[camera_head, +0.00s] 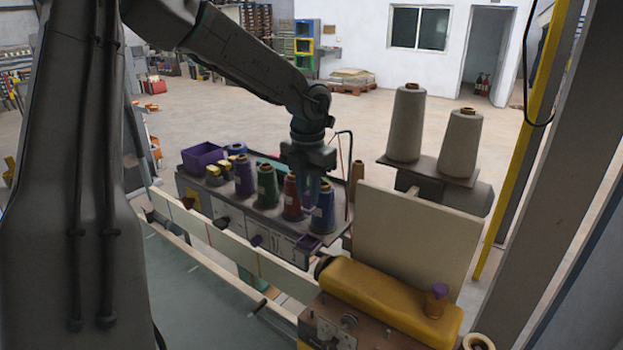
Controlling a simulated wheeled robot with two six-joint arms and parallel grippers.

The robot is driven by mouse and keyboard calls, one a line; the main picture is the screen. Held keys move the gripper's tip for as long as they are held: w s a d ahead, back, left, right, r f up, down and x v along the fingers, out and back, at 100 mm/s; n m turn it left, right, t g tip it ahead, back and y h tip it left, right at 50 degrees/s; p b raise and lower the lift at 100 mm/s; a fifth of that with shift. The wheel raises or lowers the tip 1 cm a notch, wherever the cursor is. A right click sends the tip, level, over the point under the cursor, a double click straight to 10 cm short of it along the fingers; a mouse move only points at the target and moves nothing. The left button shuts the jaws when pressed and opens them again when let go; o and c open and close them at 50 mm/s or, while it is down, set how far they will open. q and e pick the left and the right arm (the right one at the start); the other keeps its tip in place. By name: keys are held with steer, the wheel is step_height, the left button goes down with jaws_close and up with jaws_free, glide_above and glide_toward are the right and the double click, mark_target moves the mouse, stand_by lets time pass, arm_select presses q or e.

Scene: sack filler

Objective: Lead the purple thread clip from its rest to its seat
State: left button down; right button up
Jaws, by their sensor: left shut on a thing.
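My left gripper (308,185) points down over the grey rack (265,212), between the red cone and the right-hand blue cone. It is shut on a small purplish thing, which I take to be the purple thread clip (308,199); the fingers and nearby cones partly hide it. A small purple holder (307,243) sits at the rack's front right corner, below the gripper. I cannot tell which part is the seat. My right gripper is not in view.
A purple bin (203,157) is at the left. A beige panel (412,240) stands right of the rack, below two big grey cones (407,123).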

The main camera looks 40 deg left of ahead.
mark_target(309, 215)
arm_select(q)
steer(key=shift+w+d+f, duration=0.1)
steer(key=shift+d+f, duration=0.05)
steer(key=shift+f, duration=0.15)
steer(key=shift+s+d+f, duration=0.1)
steer(key=shift+s+f, duration=0.35)
steer(key=shift+f, duration=0.4)
steer(key=shift+f+b, duration=0.35)
steer(key=shift+f, duration=0.5)
steer(key=shift+w+f, duration=0.1)
steer(key=shift+f, duration=0.25)
step_height(309, 215, down, 3)
steer(key=b, duration=0.4)
steer(key=shift+r, duration=0.1)
steer(key=shift+f+b, duration=0.25)
steer(key=shift+b, duration=0.1)
steer(key=shift+r, duration=0.1)
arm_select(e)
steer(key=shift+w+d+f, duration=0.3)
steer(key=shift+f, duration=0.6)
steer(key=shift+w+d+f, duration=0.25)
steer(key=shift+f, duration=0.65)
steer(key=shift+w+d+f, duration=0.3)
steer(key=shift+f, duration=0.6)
